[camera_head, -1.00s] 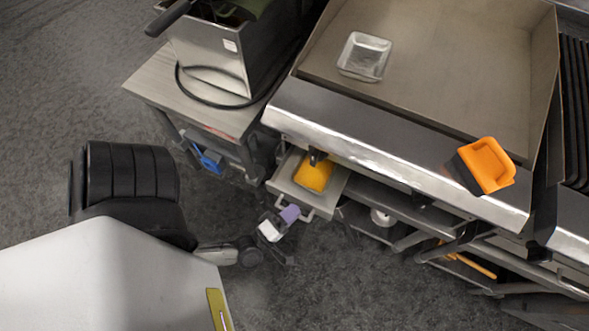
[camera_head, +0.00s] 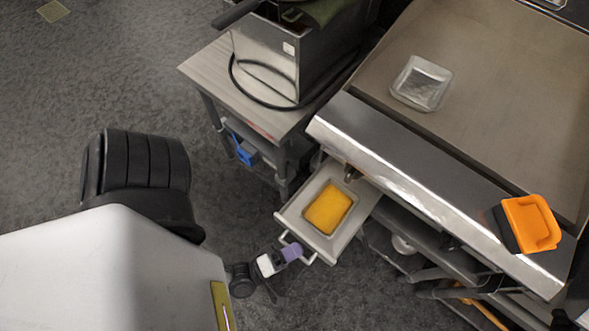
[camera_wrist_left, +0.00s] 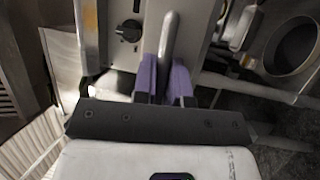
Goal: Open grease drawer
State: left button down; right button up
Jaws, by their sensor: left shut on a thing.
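The grease drawer (camera_head: 297,222) is a metal drawer pulled out from under the griddle's front. A tray of yellow-orange grease (camera_head: 328,209) lies in it. My left gripper (camera_head: 289,253), with purple fingers, is at the drawer's front handle (camera_head: 318,258). In the left wrist view my purple fingers (camera_wrist_left: 165,80) are shut on the grey handle bar (camera_wrist_left: 170,38), one on each side. My right gripper is not in view.
A side table (camera_head: 205,75) holds a metal fryer. Open dark floor lies in front.

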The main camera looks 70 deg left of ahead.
pick_arm(q)
jog(key=c, duration=1.2)
grip_release()
jog(key=p+v, duration=0.1)
jog(key=v, duration=1.2)
jog(key=shift+s, duration=0.4)
jog(key=shift+d+f, duration=0.1)
